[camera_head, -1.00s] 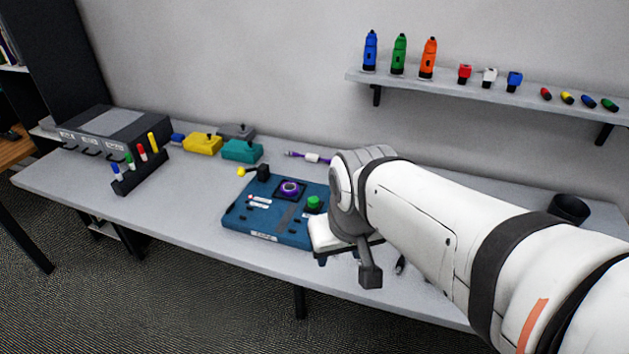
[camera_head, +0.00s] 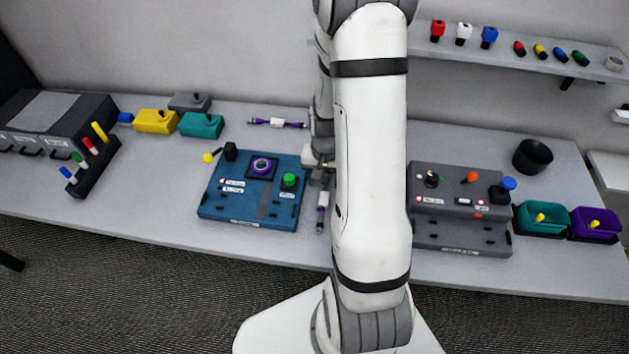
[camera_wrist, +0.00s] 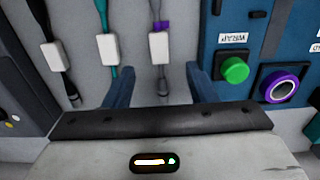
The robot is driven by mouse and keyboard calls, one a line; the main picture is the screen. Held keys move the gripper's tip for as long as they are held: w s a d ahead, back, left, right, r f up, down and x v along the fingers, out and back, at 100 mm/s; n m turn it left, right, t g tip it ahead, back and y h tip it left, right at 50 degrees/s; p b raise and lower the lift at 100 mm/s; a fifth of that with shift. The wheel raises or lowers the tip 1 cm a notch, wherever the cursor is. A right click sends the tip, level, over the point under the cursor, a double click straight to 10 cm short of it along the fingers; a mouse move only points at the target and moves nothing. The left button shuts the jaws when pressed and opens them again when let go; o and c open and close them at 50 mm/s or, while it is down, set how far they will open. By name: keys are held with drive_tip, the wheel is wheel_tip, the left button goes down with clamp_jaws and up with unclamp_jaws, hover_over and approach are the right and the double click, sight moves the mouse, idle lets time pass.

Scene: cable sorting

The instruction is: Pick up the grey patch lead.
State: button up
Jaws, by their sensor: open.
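A grey lead with a white label block (camera_wrist: 158,47), a purple band and a dark plug lies on the table in the wrist view. It lines up with the gap of my gripper (camera_wrist: 160,88), which is open and empty. Its plug end shows between the two blue fingers; I cannot tell the height above it. My arm hides much of the gripper there.
A teal lead (camera_wrist: 108,47) and a dark lead (camera_wrist: 52,56) lie alongside, close to the fingers. The blue board (camera_head: 225,205) with a green button is on one side, a grey console (camera_head: 460,233) on the other. A purple lead (camera_head: 278,123) lies at the back.

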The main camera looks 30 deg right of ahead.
sight(324, 198)
wheel_tip(324, 198, down, 3)
drive_tip(key=shift+w+d+b, duration=0.15)
drive_tip(key=shift+b, duration=0.75)
wheel_tip(324, 198, down, 5)
drive_tip(key=b, duration=0.3)
drive_tip(key=shift+f, duration=0.2)
drive_tip(key=shift+r, duration=0.1)
drive_tip(key=shift+c, duration=0.4)
clamp_jaws()
drive_tip(key=shift+r, duration=0.15)
